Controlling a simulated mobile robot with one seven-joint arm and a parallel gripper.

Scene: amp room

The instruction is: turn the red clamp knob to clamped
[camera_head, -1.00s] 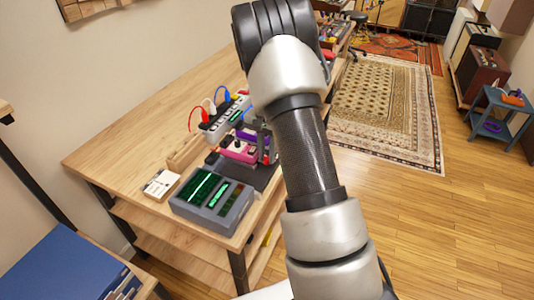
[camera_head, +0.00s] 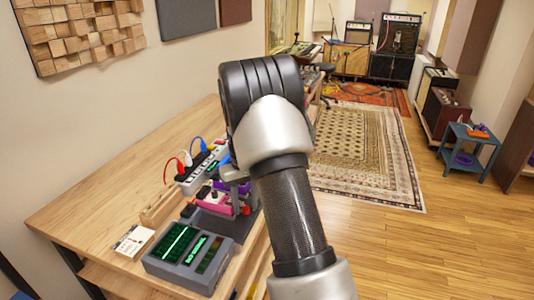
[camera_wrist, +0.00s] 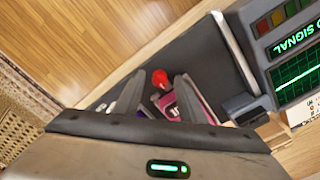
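The red clamp knob (camera_wrist: 160,77) shows in the wrist view between and just beyond the tips of my gripper (camera_wrist: 161,84). The fingers stand apart, with gaps on both sides of the knob. In the head view the knob (camera_head: 246,210) is a small red spot at the right side of the pedal fixture on the bench. A pink pedal (camera_wrist: 190,103) lies beside the knob, partly hidden by a finger; it also shows in the head view (camera_head: 211,202). My forearm and wrist hide most of the gripper in the head view. I cannot tell the knob's turn position.
A grey meter box with green screens (camera_head: 188,256) stands at the bench's (camera_head: 95,205) near end. A power strip (camera_head: 203,168) with coloured plugs lies behind the fixture. A small white card (camera_head: 133,241) lies left of the meter. The wooden floor (camera_head: 375,245) right of the bench is clear.

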